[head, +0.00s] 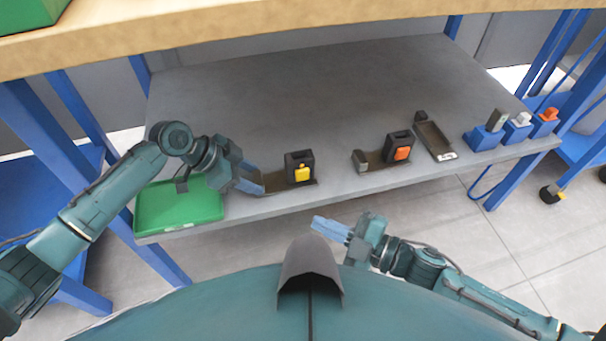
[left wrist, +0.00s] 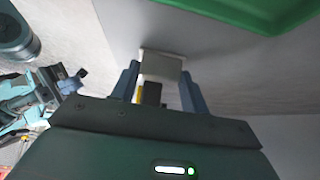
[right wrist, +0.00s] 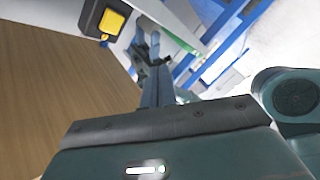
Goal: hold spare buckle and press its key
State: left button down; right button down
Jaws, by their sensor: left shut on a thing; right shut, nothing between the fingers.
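A black buckle (head: 299,160) with a yellow key (head: 302,174) stands on a flat brown base at the front of the grey shelf. My left gripper (head: 262,182) is shut on the left end of this base. My right gripper (head: 316,223) is shut and empty, below and in front of the shelf edge, apart from the buckle. In the right wrist view, the buckle's yellow key (right wrist: 112,21) shows at the upper left.
A second buckle with an orange key (head: 402,153) and an empty brown tray (head: 433,138) lie to the right. Blue blocks with grey, white and orange tops (head: 545,122) stand farther right. A green tray (head: 180,205) lies left. The shelf's back (head: 300,90) is clear.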

aim_at(297, 178)
pick_arm(q)
jog(key=shift+f, duration=0.15)
pick_arm(e)
jog(key=shift+w+a, duration=0.4)
jog(key=shift+w, duration=1)
jog(key=shift+w+a, duration=0.4)
jog(key=shift+w, duration=0.95)
jog(key=shift+w+a, duration=0.4)
jog(key=shift+w, duration=1)
jog(key=shift+w, duration=0.1)
jog(key=shift+w+a, duration=0.15)
jog(key=shift+w, duration=0.15)
jog(key=shift+w+a, duration=0.1)
jog(key=shift+w, duration=0.4)
jog(key=shift+s+d, duration=0.25)
jog(key=shift+s, duration=0.65)
jog(key=shift+s+d, duration=0.25)
jog(key=shift+s, duration=0.55)
jog(key=shift+s+d, duration=0.2)
jog(key=shift+s, duration=0.6)
jog(key=shift+s+d, duration=0.25)
jog(key=shift+s, duration=0.55)
